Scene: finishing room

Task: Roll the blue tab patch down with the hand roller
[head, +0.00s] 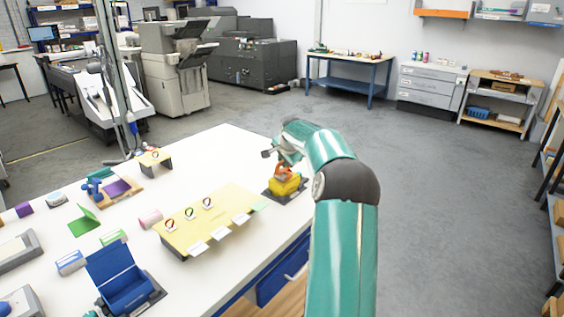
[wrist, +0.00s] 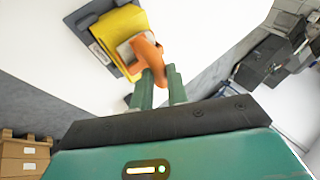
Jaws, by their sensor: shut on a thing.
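My gripper (head: 284,161) is at the right end of the white table, shut on the orange handle of what looks like the hand roller (head: 284,173). In the wrist view, the orange handle (wrist: 147,52) runs down between the two green fingers of my gripper (wrist: 161,75). The handle is at a yellow block (head: 286,187) on a dark base; I cannot tell whether it touches the block. A yellow board (head: 226,207) lies left of my gripper, with small rings on top and several pale tabs along its front edge. I cannot make out a blue tab patch on it.
A dark blue open holder (head: 121,272), a pink roll (head: 150,219) and a green folded card (head: 84,222) lie left of the board. The table between the board and the yellow block is mostly clear.

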